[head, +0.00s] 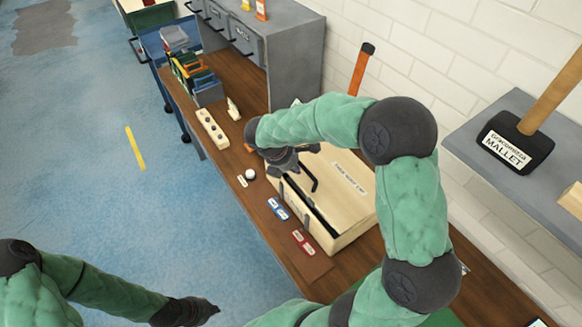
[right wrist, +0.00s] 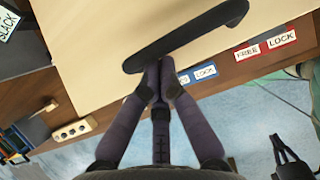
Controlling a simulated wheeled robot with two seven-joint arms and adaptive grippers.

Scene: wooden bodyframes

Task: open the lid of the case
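The cream case (head: 345,205) sits on the wooden bench, with a printed label on its lid. A dark band runs along the lid's front edge; I cannot tell if it is a gap. The black handle (head: 309,176) on the case also shows in the right wrist view (right wrist: 195,33). My right gripper (head: 285,165) is at the handle's far end. In the right wrist view its fingertips (right wrist: 160,68) are together at the handle's edge; a firm hold on it is not clear. My left gripper (head: 212,308) is low over the floor, away from the case; its fingers are unclear.
Blue (head: 278,208) and red (head: 303,242) label pairs lie along the bench's front edge; FREE and LOCK are readable on the red pair. A white knob (head: 250,174) and a socket strip (head: 212,129) are farther back. A mallet (head: 518,138) rests on the right shelf.

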